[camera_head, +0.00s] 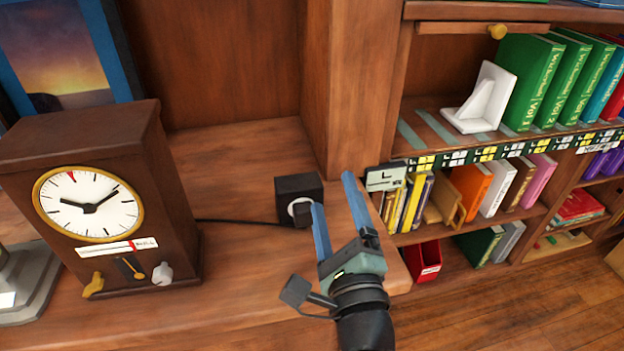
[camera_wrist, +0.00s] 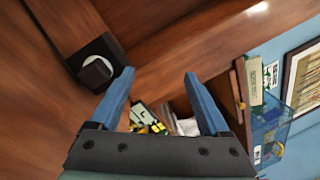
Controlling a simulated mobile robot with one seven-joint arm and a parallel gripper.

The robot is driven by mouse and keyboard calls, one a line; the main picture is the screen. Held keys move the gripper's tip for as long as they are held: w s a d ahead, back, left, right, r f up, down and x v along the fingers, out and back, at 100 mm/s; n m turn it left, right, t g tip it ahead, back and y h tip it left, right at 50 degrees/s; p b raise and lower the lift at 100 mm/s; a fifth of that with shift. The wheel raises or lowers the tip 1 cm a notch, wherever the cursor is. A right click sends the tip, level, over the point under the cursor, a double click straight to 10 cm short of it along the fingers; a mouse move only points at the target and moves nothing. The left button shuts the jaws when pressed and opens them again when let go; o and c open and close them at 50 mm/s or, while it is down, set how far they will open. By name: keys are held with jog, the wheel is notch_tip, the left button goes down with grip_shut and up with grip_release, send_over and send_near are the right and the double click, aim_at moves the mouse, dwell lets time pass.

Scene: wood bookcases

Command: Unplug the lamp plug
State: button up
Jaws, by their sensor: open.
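A black outlet box (camera_head: 297,186) with a round white socket face stands on the wooden top, against the back near the bookcase upright. A black plug (camera_head: 303,215) sits in the socket. A dark cord (camera_head: 240,221) runs left from the box area and disappears behind the clock, so its far end is hidden. My gripper (camera_head: 334,192) is open, its blue fingers spread. Its left fingertip is close to the plug's right side in the picture; contact cannot be told. In the wrist view the plug (camera_wrist: 96,73) lies left of both fingers, outside the gap of my gripper (camera_wrist: 158,76).
A brown clock (camera_head: 98,205) stands left on the wooden top (camera_head: 240,275). A grey stepped base (camera_head: 30,285) shows at the left edge. A bookcase upright (camera_head: 345,80) rises behind my gripper. Shelves with books and a white bookend (camera_head: 483,100) are at right.

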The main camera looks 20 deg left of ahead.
aim_at(305, 220)
jog(key=s+f+m, duration=0.1)
jog(key=f+m, duration=0.2)
jog(key=s+f+m+g+p, duration=0.1)
jog(key=s+f+m, duration=0.1)
jog(key=f+m, duration=0.1)
jog(key=s+f+m+p, duration=0.1)
jog(key=f+m, duration=0.2)
jog(key=m, duration=0.1)
jog(key=shift+s+a+f+g, duration=0.15)
jog(key=shift+a+g, duration=0.25)
jog(key=shift+x, duration=4.55)
jog(key=shift+s+a+p, duration=0.1)
jog(key=shift+p, duration=0.4)
jog(key=shift+c, duration=0.3)
grip_shut()
jog(key=shift+p+v, duration=0.35)
jog(key=shift+v, duration=2.65)
